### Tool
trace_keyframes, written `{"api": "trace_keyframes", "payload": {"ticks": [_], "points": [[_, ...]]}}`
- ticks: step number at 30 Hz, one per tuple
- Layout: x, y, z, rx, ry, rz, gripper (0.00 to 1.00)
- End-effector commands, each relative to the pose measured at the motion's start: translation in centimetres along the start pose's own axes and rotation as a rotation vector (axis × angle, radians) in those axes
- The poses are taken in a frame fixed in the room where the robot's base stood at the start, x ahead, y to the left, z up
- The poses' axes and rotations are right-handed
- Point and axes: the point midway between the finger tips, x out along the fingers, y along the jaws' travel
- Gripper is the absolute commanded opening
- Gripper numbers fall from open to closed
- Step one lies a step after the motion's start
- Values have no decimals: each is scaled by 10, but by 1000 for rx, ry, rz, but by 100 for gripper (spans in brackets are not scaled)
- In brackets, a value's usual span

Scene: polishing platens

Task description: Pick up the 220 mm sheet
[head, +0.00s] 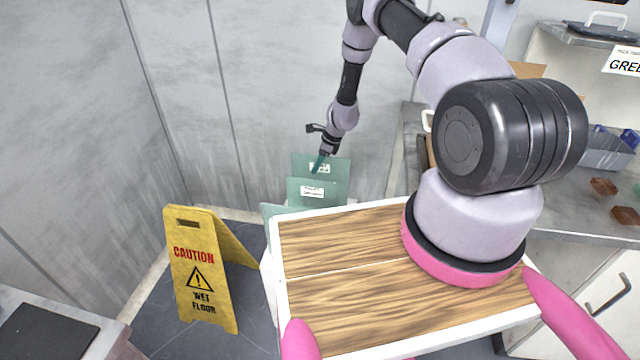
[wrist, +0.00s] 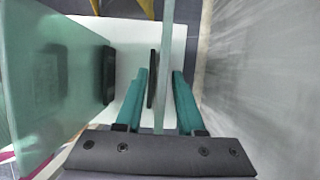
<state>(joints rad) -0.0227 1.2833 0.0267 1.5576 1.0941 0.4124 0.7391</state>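Several pale green sheets stand upright one behind another in the head view: a rear sheet (head: 338,168), a middle sheet (head: 335,195) and a front one (head: 272,211), mostly hidden by my body. My gripper (head: 318,164) is at the rear sheet's upper edge. In the wrist view, my gripper's teal fingers (wrist: 162,76) are open on either side of a sheet seen edge-on (wrist: 165,45), with gaps visible. Another green sheet (wrist: 45,85) stands to the left.
A white rack base (wrist: 128,38) with black blocks (wrist: 108,75) lies below the sheets. A grey wall (head: 265,90) is close behind them. A yellow wet-floor sign (head: 203,270) stands at left. A counter (head: 595,205) with trays and brown pieces is at right.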

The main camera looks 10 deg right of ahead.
Motion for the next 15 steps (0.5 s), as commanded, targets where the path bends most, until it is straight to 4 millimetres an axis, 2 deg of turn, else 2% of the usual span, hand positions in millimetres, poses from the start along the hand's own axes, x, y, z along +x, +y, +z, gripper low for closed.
{"api": "trace_keyframes", "payload": {"ticks": [1, 2, 3, 15], "points": [[0, 0, 0, 0, 0, 0, 14], [0, 0, 0, 0, 0, 0, 3], [0, 0, 0, 0, 0, 0, 0], [0, 0, 0, 0, 0, 0, 0]]}}
